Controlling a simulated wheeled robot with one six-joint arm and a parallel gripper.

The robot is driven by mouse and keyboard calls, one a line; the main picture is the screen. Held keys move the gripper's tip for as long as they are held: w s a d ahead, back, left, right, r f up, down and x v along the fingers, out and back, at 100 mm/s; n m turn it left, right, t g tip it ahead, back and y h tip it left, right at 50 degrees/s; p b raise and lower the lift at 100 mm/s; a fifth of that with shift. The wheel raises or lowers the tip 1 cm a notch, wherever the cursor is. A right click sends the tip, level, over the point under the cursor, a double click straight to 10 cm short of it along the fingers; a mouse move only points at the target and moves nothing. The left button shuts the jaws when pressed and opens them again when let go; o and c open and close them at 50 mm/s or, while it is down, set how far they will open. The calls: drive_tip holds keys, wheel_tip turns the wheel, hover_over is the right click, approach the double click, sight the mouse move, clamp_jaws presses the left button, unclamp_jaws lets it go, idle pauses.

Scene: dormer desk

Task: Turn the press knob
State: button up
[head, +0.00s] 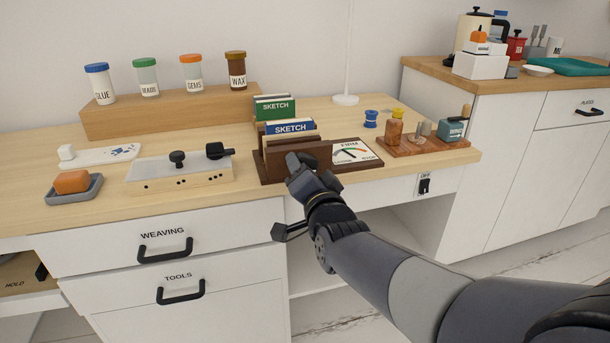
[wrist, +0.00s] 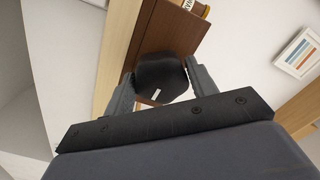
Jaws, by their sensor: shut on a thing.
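The press (head: 325,153) is a dark brown wooden block on a base at the desk's front edge. A white dial card (head: 366,156) on its right side has a coloured arc, a dark needle and small words, one reading FIRM. My gripper (head: 300,172) is at the press's front face. In the wrist view my gripper (wrist: 162,74) is shut on the press knob (wrist: 164,82), a dark rounded knob with a short white mark, one finger on each side. In the head view my gripper and arm largely hide the knob.
A wooden tool stand (head: 425,146) is to the right. A switch (head: 424,186) and drawer handles (head: 165,248) are on the desk front.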

drive_tip(key=o, duration=1)
drive_tip(key=shift+c, duration=0.2)
drive_tip(key=shift+s, duration=0.1)
drive_tip(key=p+v, duration=0.2)
drive_tip(key=v, duration=0.8)
drive_tip(key=shift+s+p, duration=0.3)
drive_tip(key=shift+p, duration=0.05)
drive_tip(key=shift+w, duration=0.15)
drive_tip(key=b+x, duration=0.2)
drive_tip(key=x, duration=0.8)
drive_tip(key=shift+w+b, duration=0.25)
drive_tip(key=shift+b, duration=0.1)
